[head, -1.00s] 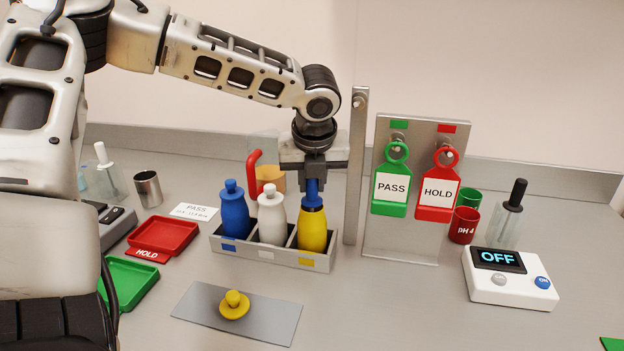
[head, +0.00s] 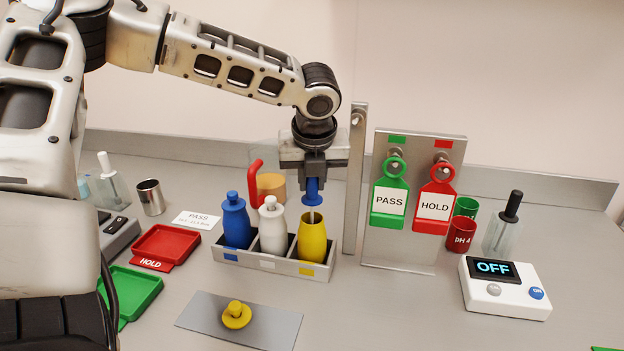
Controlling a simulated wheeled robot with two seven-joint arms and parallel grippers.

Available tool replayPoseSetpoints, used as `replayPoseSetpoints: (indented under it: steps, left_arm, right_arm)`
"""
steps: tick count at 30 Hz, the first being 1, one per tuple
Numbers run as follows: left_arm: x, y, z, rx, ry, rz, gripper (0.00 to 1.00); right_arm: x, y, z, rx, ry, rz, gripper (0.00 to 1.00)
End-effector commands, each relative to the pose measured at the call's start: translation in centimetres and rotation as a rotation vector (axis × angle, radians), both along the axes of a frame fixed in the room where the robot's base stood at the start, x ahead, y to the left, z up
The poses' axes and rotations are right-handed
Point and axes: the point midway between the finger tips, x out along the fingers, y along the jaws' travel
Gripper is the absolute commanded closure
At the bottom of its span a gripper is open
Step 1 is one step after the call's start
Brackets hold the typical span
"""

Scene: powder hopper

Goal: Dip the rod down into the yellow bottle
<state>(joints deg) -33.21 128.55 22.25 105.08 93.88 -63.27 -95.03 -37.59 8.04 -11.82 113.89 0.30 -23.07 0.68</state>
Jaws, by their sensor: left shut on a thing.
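The yellow bottle (head: 312,241) stands uncapped and upright in the right compartment of a grey rack (head: 275,263). My left gripper (head: 314,178) is straight above it, shut on the blue handle of the rod (head: 313,194). A short pale length of the rod shows between the handle and the bottle's mouth. Its lower end seems to be at or inside the mouth; how deep I cannot tell. The handle is clear of the bottle. My right gripper is not in view.
A blue bottle (head: 236,222) and a white bottle (head: 272,226) share the rack. A metal post (head: 355,180) stands close right of my left gripper. A yellow cap (head: 236,315) lies on a grey mat (head: 275,325) in front.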

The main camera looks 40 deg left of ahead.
Motion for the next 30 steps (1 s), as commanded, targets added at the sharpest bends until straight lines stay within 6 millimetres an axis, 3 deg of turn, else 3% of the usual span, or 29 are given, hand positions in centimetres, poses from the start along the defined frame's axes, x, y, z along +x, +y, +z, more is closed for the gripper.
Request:
replayPoseSetpoints:
  steps: [16,30]
  left_arm:
    - [0.1,0.0,7.6,0.001,-0.003,0.001,0.96]
    - [0.0,0.0,8.5,0.000,0.000,0.000,0.96]
  right_arm:
    - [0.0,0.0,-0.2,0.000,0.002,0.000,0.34]
    - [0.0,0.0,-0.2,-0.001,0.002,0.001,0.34]
